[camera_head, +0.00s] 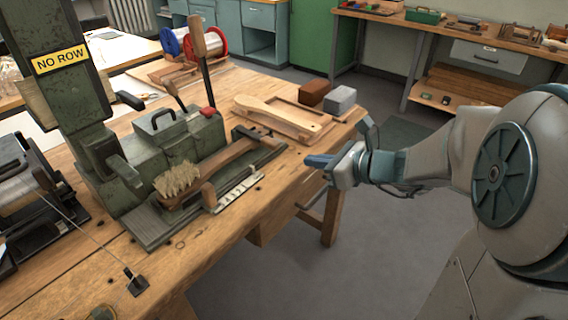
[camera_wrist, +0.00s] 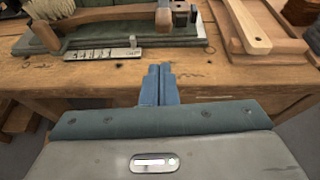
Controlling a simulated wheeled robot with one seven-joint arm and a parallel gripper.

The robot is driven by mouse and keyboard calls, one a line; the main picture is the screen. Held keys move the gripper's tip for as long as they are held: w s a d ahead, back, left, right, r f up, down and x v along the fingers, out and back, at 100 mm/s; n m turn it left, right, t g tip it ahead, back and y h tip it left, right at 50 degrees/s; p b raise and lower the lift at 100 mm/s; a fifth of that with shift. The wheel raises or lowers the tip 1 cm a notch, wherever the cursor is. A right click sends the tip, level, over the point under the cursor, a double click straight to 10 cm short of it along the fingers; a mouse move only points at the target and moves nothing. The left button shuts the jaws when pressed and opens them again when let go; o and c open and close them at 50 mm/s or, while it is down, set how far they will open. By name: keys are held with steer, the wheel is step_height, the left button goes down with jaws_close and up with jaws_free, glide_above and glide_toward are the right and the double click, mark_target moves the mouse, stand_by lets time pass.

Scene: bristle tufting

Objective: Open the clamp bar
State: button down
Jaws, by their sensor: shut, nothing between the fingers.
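A green tufting machine (camera_head: 150,150) with a "NO ROW" sign (camera_head: 60,60) stands on the wooden bench. A wooden brush (camera_head: 225,160) lies on its bed, with pale bristles (camera_head: 177,180) at the near-left end; the bristles also show in the wrist view (camera_wrist: 52,8). A short wooden grip (camera_head: 208,195) stands at the bed's front edge, beside the bristles; it also shows in the wrist view (camera_wrist: 45,35). I cannot tell for sure which part is the clamp bar. My gripper (camera_head: 318,160) is shut and empty off the bench's front edge, apart from the machine; its blue fingers point at the bench (camera_wrist: 158,72).
A tall lever with a wooden handle (camera_head: 198,35) rises behind the machine. A light strip (camera_head: 238,192) lies before the bed. A wooden tray (camera_head: 285,122) and two blocks, brown (camera_head: 313,92) and grey (camera_head: 339,100), sit at the bench's right end. The floor in front is clear.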

steer(key=shift+w+d+f+m, duration=0.1)
steer(key=shift+w+d+m, duration=0.1)
steer(key=shift+w+m, duration=0.2)
steer(key=b+x, duration=0.2)
steer(key=x, duration=0.8)
steer(key=shift+r, duration=0.25)
